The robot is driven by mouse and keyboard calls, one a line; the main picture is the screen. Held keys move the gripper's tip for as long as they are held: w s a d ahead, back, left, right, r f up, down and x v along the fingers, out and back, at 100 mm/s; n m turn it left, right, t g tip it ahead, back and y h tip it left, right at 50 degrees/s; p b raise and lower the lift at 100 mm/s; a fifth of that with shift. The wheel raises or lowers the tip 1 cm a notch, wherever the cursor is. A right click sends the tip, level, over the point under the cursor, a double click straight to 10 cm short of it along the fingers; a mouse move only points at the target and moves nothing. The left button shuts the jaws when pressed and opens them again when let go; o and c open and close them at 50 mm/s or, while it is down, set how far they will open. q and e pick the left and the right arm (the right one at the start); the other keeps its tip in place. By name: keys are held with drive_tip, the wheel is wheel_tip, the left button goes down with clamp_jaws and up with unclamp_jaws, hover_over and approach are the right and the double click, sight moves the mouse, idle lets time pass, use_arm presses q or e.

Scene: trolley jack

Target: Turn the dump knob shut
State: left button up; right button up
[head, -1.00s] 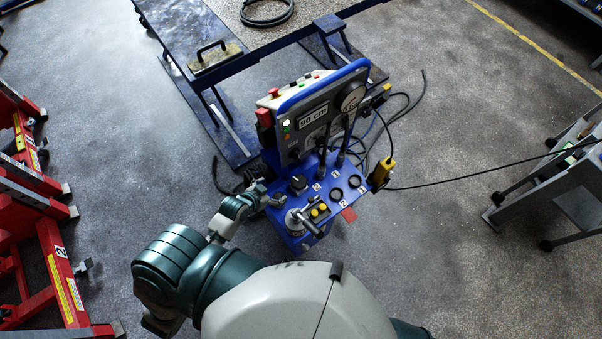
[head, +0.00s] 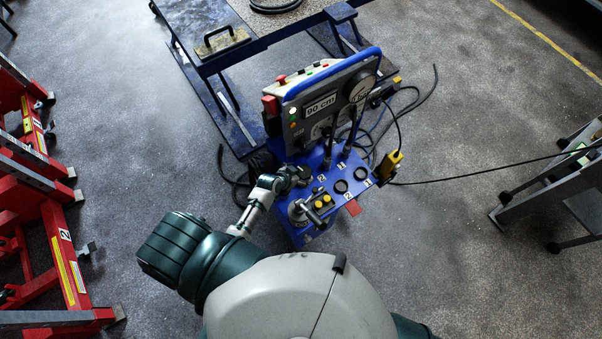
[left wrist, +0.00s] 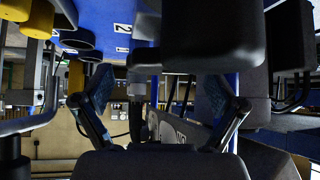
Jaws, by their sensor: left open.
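The trolley jack's blue control deck (head: 318,212) stands in front of me in the head view, with its upright gauge panel (head: 322,112) behind. My left gripper (head: 296,176) is at the deck's rear left, over the spot of the black dump knob. The gripper covers the knob there, so I cannot tell if they touch. In the left wrist view my gripper's two fingers (left wrist: 160,100) are spread apart. A large dark block (left wrist: 211,35), perhaps the knob, shows close above them. My right gripper is not in view.
A lever fitting (head: 301,212) and yellow buttons (head: 322,201) stand close in front of the gripper. Two black-ringed ports (head: 341,187) and upright levers are to the right. Red stands (head: 50,215) are at the left, a grey cart (head: 560,190) at the right. Cables lie behind.

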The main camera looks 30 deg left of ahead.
use_arm(q)
drive_tip(key=shift+w+d+f, duration=0.2)
drive_tip(key=shift+w+f, duration=0.15)
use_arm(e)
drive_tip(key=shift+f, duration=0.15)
use_arm(q)
drive_tip(key=shift+c, duration=0.2)
drive_tip(key=c, duration=1.1)
drive_tip(key=shift+w+a+m+h+b, duration=0.1)
drive_tip(key=shift+a+m+h+b, duration=0.15)
drive_tip(key=shift+m+h+b, duration=0.45)
drive_tip(key=shift+m+g, duration=0.3)
drive_tip(key=shift+m, duration=0.1)
drive_tip(key=shift+a+h+b, duration=0.1)
drive_tip(key=shift+h+b, duration=0.2)
drive_tip(key=shift+b, duration=0.15)
drive_tip(key=shift+m, duration=0.4)
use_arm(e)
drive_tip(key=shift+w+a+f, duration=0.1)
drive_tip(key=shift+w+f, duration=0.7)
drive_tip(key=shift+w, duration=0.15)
